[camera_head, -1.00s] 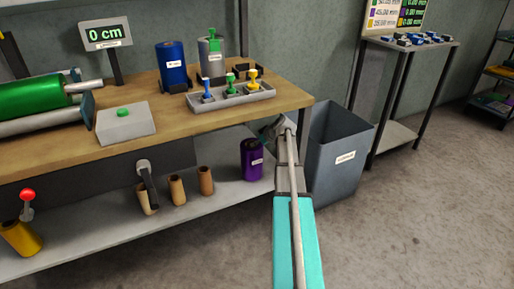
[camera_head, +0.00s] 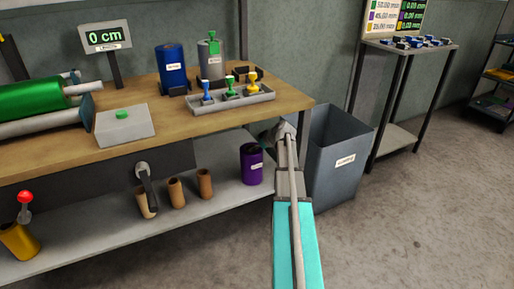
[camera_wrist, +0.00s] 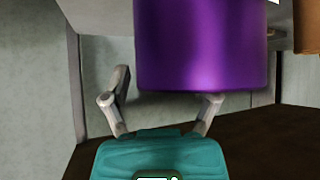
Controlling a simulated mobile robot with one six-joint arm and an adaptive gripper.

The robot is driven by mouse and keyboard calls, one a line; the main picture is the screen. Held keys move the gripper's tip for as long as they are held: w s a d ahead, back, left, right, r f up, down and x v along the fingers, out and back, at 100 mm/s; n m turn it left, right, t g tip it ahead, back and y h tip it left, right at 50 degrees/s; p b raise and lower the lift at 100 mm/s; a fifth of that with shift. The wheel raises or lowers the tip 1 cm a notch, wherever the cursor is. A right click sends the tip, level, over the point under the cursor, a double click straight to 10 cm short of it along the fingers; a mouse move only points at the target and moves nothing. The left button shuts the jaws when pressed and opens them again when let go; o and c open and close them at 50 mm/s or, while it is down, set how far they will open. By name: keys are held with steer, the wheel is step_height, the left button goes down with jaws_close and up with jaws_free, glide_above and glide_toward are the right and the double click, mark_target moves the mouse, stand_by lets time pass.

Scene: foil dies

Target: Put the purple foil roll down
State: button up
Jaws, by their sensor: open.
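The purple foil roll (camera_head: 251,163) stands upright on the lower shelf (camera_head: 225,197), near the shelf's right end, with a white label on its side. In the wrist view the purple foil roll (camera_wrist: 202,45) fills the upper middle, just beyond the fingers. My gripper (camera_head: 281,130) is at the right end of the workbench, to the right of the roll and a little above it. In the wrist view my gripper (camera_wrist: 168,98) has its two fingers spread apart, with nothing clamped between them. I cannot tell whether a finger touches the roll.
Several brown cardboard cores (camera_head: 176,190) stand left of the roll on the shelf. A grey bin (camera_head: 340,160) stands right of the bench. The workbench top (camera_head: 175,130) above holds a blue roll (camera_head: 171,68) and a tray of stamps (camera_head: 232,98). Open floor lies in front.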

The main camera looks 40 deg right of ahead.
steer(key=shift+r, duration=0.15)
steer(key=shift+p+v, duration=0.75)
steer(key=shift+v, duration=0.05)
steer(key=p+v, duration=0.7)
steer(key=v, duration=0.3)
